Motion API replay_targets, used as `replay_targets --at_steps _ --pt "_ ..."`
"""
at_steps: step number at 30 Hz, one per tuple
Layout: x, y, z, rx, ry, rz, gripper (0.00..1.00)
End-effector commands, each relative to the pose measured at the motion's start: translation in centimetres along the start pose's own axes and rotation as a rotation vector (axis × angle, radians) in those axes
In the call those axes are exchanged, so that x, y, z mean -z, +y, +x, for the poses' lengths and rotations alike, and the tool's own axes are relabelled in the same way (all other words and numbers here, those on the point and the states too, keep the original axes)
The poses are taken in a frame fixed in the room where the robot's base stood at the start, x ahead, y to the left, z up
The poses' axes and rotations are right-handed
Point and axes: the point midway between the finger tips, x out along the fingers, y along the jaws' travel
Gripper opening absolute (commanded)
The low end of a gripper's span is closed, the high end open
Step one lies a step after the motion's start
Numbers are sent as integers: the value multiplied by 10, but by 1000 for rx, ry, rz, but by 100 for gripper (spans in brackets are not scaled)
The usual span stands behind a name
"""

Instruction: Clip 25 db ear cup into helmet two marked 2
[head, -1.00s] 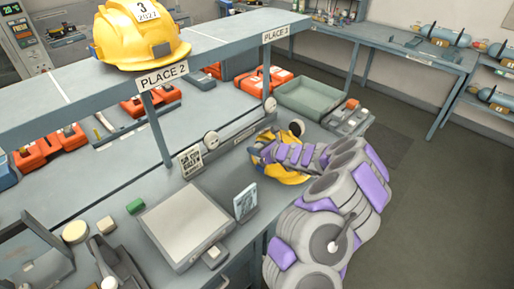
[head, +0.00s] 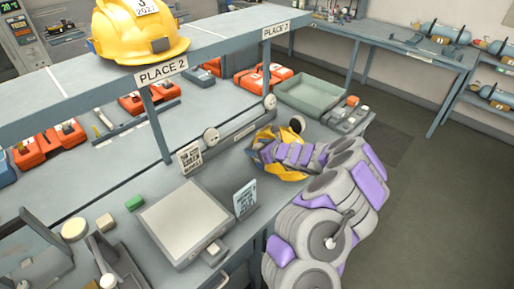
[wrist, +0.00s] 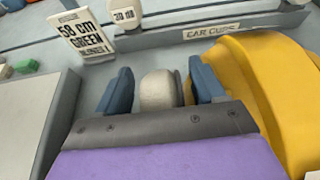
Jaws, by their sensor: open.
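My gripper (wrist: 160,84) has its two blue fingers apart. A pale grey rounded piece (wrist: 160,90) shows between them; it looks like an ear cup, but I cannot tell whether the fingers touch it, and no rating shows on it. A yellow helmet (wrist: 262,85) fills the right of the wrist view, beside the right finger. In the head view this helmet (head: 265,136) lies on the bench, partly hidden by my arm, and its number is hidden. A white round cup (wrist: 124,14) with a dB label, its number unclear, stands at the rail marked EAR CUPS (wrist: 215,31).
Another yellow helmet (head: 140,35), marked 3, sits on the shelf above the PLACE 2 label (head: 162,71). A small sign (head: 189,158), a flat grey scale (head: 186,220) and a card stand (head: 245,199) are left of my arm. A green-grey tray (head: 309,96) lies behind.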

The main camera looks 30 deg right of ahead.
Motion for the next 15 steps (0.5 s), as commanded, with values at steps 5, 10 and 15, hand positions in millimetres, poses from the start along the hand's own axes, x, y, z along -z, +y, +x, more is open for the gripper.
replay_targets --at_steps 5,10,15 --pt "0 0 0 0 0 0 69" --pt "-1 0 -6 1 0 1 69" --pt "-2 -1 -28 1 -2 2 69"
